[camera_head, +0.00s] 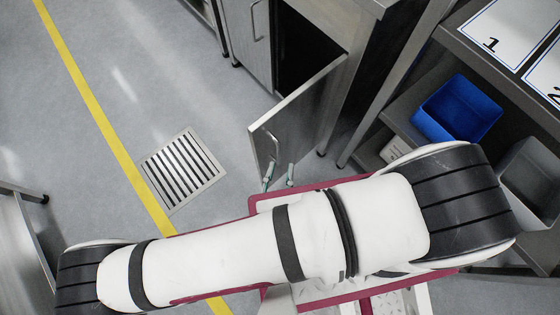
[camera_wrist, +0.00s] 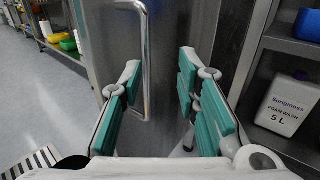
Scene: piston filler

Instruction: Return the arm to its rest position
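My arm stretches across the bottom of the head view. My gripper (camera_head: 280,177) shows beyond it as two small teal-padded fingers, just in front of an open cabinet door (camera_head: 304,112). In the wrist view my gripper (camera_wrist: 159,75) is open, with its fingers wide apart and nothing held between the pads. The door's metal handle (camera_head: 271,143) is just past the fingertips. In the wrist view the handle (camera_wrist: 146,60) appears between the fingers, nearer the left one; I see no contact. The rest of my wrist is hidden behind my arm in the head view.
The cabinet's dark opening (camera_head: 303,52) is behind the door. On the right, a shelf holds a blue bin (camera_head: 459,108) and a grey bin (camera_head: 532,178). A foam wash jug (camera_wrist: 287,103) stands on a shelf. The floor left, around a drain grate (camera_head: 183,169), is clear.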

